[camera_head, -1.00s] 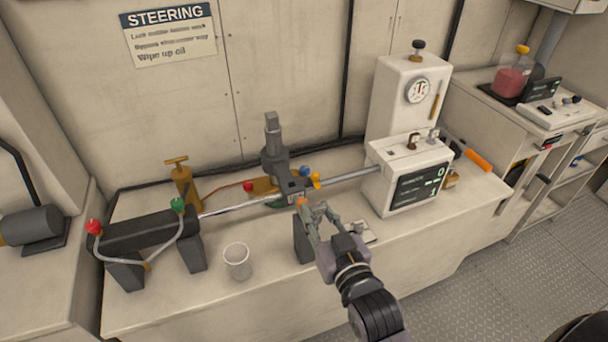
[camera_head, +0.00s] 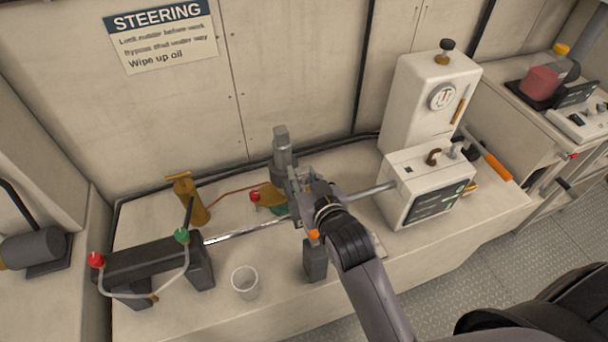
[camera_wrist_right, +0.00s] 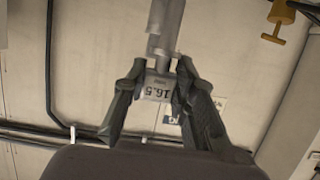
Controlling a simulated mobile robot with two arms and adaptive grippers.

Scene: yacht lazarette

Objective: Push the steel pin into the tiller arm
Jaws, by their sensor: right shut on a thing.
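My right gripper (camera_wrist_right: 160,75) is at the tiller area, mostly hidden behind my wrist in the head view (camera_head: 302,184). In the right wrist view its two fingers flank a grey part (camera_wrist_right: 158,90) marked "16.5", and the picture is upside down. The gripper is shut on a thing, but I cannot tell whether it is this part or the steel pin. A grey upright post (camera_head: 282,150) stands just behind the gripper, by the long rod (camera_head: 248,232). I cannot make out the pin or its hole. My left gripper is not in view.
A white unit with a screen (camera_head: 425,190) stands to the right. A black block (camera_head: 315,262) and a clear cup (camera_head: 245,282) stand in front. A brass pump (camera_head: 187,200) and a black bracket with hoses (camera_head: 140,246) are to the left.

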